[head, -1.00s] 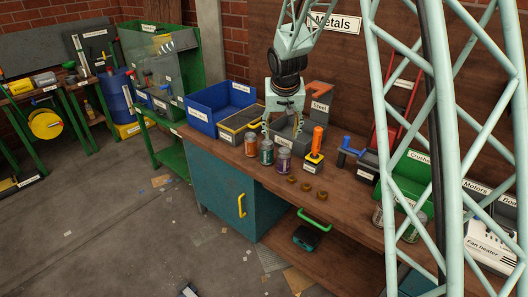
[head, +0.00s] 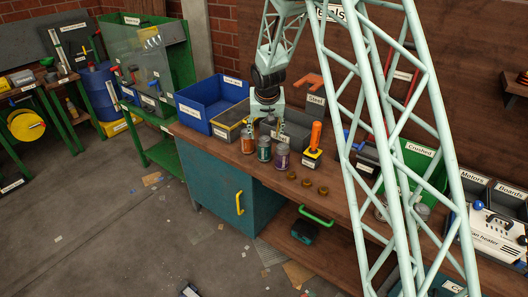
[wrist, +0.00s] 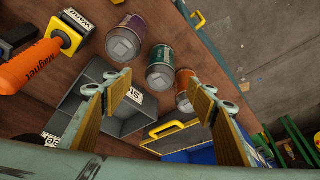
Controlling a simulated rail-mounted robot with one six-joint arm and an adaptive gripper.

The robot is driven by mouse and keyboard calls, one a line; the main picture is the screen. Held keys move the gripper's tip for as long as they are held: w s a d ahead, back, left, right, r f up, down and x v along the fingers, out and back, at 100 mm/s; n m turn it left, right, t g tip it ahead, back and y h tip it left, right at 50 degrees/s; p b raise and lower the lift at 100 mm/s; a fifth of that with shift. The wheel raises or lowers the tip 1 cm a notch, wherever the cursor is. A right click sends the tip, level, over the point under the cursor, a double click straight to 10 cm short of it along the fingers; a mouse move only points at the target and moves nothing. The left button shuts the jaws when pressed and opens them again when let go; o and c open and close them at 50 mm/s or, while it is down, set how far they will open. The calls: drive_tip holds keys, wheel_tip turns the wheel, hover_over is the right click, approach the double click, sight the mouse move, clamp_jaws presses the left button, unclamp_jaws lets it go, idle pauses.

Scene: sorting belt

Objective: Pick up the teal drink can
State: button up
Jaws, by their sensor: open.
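The teal drink can (head: 264,149) stands upright on the wooden bench, between an orange can (head: 248,142) and a purple can (head: 282,157). In the wrist view the teal can (wrist: 161,72) shows from above, just beyond and between my fingertips. The purple can (wrist: 126,40) and orange can (wrist: 184,88) are on either side of it. My gripper (head: 266,128) is open and empty, above and behind the cans. In the wrist view its two fingers (wrist: 162,96) are spread wide, with nothing between the pads.
A grey bin labelled Steel (head: 291,135) stands behind the cans. A blue bin (head: 212,100) and a yellow-edged tray (head: 228,127) stand left. An orange-handled magnet (head: 315,137) stands right of the cans. Small brass pieces (head: 307,183) lie near the front edge.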

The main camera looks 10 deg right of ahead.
sight(265, 141)
drive_tip(key=shift+b+x, duration=0.45)
drive_tip(key=shift+x, duration=3.85)
drive_tip(key=shift+w+f, duration=0.1)
drive_tip(key=shift+b+x, duration=0.35)
drive_tip(key=shift+x, duration=2.15)
drive_tip(key=c, duration=0.8)
